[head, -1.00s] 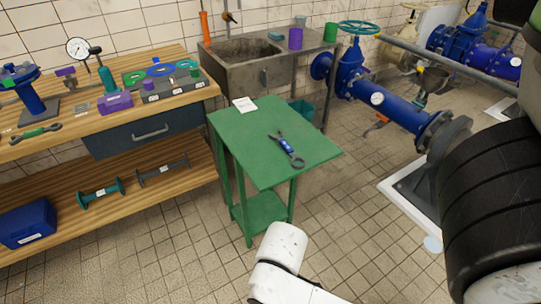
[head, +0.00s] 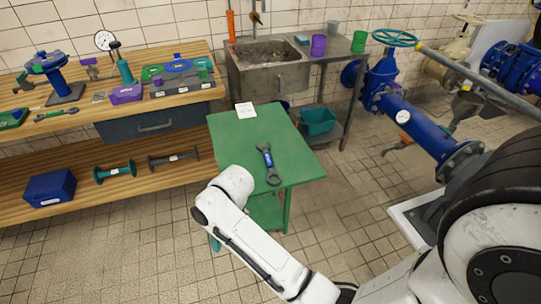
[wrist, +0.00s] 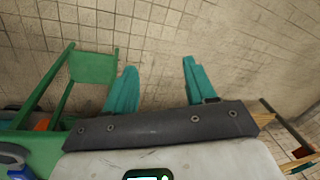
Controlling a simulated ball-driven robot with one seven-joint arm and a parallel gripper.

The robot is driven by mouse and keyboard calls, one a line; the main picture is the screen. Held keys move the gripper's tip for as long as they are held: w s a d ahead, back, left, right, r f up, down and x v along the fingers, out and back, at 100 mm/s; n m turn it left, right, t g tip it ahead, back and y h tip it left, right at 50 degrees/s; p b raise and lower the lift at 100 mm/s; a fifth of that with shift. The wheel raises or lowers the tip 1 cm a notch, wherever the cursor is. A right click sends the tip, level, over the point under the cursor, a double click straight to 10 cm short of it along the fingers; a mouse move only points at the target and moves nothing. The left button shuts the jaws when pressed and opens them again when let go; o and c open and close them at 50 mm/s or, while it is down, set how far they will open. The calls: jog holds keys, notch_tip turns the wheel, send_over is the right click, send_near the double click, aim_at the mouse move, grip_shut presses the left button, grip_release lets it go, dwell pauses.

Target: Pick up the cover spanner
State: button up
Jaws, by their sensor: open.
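A dark spanner with a blue grip and pale label (head: 268,165) lies on the green table (head: 235,130), its ring end towards the near edge. A second spanner with a green handle (head: 55,115) lies on the workbench at the left. In the head view, my white arm reaches up to the table's near left corner. A teal tip of my gripper (head: 214,243) shows low beside the table, mostly hidden by the arm. In the wrist view, my gripper's two teal fingers (wrist: 159,66) are apart and empty, facing floor tiles. A blue-grey piece at the bottom left there is unclear.
The green table's frame (wrist: 90,68) stands left of the fingers in the wrist view. A white card (head: 245,109) lies on the tabletop. The wooden workbench (head: 185,98) is at the left, the sink (head: 268,80) behind, blue pipework (head: 425,130) at the right. Tiled floor is open in front.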

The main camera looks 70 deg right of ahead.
jog(key=w+d+r+m+p, duration=0.1)
jog(key=d+r, duration=0.2)
jog(key=d, duration=0.3)
jog(key=w+d+r+m+p, duration=0.1)
jog(key=d+r, duration=0.2)
jog(key=d, duration=0.4)
jog(key=w+d+r+m+h+p, duration=0.1)
jog(key=d+r+m, duration=0.1)
jog(key=d, duration=0.5)
jog(key=shift+w+r+g, duration=0.4)
jog(key=shift+r, duration=0.2)
jog(key=s+d+r+m+g+p, duration=0.15)
jog(key=s+d+r, duration=0.25)
jog(key=d, duration=0.6)
send_over(268, 159)
jog(key=shift+m+t+h, duration=0.25)
jog(key=shift+m+h, duration=0.05)
jog(key=shift+m, duration=0.15)
jog(key=f, duration=0.4)
jog(key=shift+s+f, duration=0.3)
jog(key=shift+w+f, duration=0.15)
jog(key=shift+f, duration=1.4)
jog(key=shift+w+f, duration=0.1)
jog(key=shift+f, duration=1.4)
grip_shut()
